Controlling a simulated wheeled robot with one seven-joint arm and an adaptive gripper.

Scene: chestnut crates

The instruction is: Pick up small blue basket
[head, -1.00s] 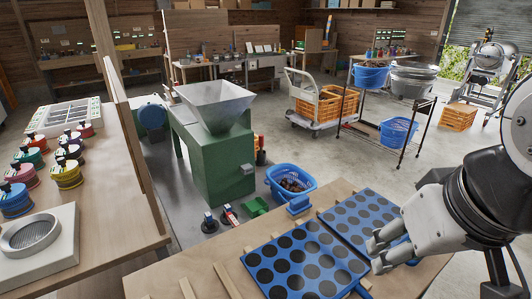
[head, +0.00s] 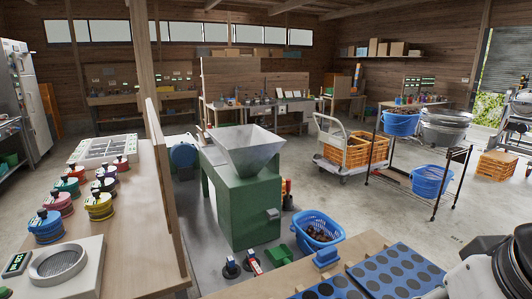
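Several blue containers are in the head view, and I cannot tell which one the task means. A blue basket (head: 340,238) holding dark brown chestnuts stands on the floor beside the green machine. An empty-looking blue basket (head: 430,182) sits on the lower shelf of the rack. A blue tub (head: 400,123) sits on the rack's top. A small blue box-like item (head: 327,258) is at the worktable's far edge. My gripper (head: 440,292) is at the bottom right, mostly cut off by the frame edge, apart from all of these; its fingers are not clear.
The worktable (head: 262,284) in front carries blue trays with dark round spots (head: 395,270). The green machine with a metal hopper (head: 245,195) stands beyond. A wire rack (head: 440,207), a trolley with orange crates (head: 343,171) and a left bench (head: 145,240) surround open floor.

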